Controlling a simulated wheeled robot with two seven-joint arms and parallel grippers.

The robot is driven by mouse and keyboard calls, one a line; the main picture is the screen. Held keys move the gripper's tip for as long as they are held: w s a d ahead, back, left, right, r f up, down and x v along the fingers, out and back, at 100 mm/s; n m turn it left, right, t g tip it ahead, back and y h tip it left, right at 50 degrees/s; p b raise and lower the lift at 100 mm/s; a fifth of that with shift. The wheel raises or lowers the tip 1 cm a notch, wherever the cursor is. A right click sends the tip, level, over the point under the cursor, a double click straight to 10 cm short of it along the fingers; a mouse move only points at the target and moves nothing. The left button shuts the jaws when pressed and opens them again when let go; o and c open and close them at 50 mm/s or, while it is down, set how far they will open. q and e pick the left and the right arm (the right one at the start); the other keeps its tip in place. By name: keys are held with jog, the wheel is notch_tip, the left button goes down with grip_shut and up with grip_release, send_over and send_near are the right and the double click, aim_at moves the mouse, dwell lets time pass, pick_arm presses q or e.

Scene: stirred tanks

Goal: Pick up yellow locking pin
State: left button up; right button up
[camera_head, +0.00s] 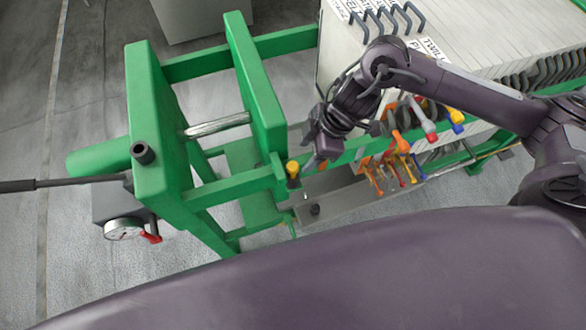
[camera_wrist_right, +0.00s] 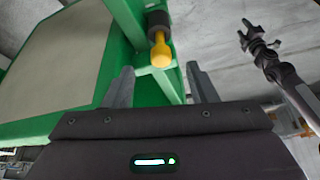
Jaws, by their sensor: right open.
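The yellow locking pin (camera_head: 292,168) sits at the corner of the green frame (camera_head: 180,190), with its yellow knob up and a dark collar below it. In the right wrist view the yellow knob (camera_wrist_right: 160,53) lies just beyond the fingertips, roughly between them, with the dark collar above it in the picture. My right gripper (camera_head: 314,163) is close to the right of the pin. Its two fingers (camera_wrist_right: 160,76) are apart with nothing between them.
Several orange, red, blue and yellow handled valves (camera_head: 400,150) hang along the front of the pale plate stack (camera_head: 480,40), right of my gripper. A pressure gauge (camera_head: 123,229) with a red handle is at the left of the frame. A green beam runs beside the pin.

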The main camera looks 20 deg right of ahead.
aim_at(295, 165)
jog(key=x, duration=0.2)
jog(key=p+x, duration=0.2)
jog(key=x, duration=0.1)
jog(key=shift+a+f, duration=0.2)
jog(key=shift+a, duration=0.2)
jog(key=shift+a+f, duration=0.1)
jog(key=shift+f, duration=0.25)
jog(key=shift+w, duration=0.1)
jog(key=shift+c, duration=0.4)
jog(key=c, duration=1)
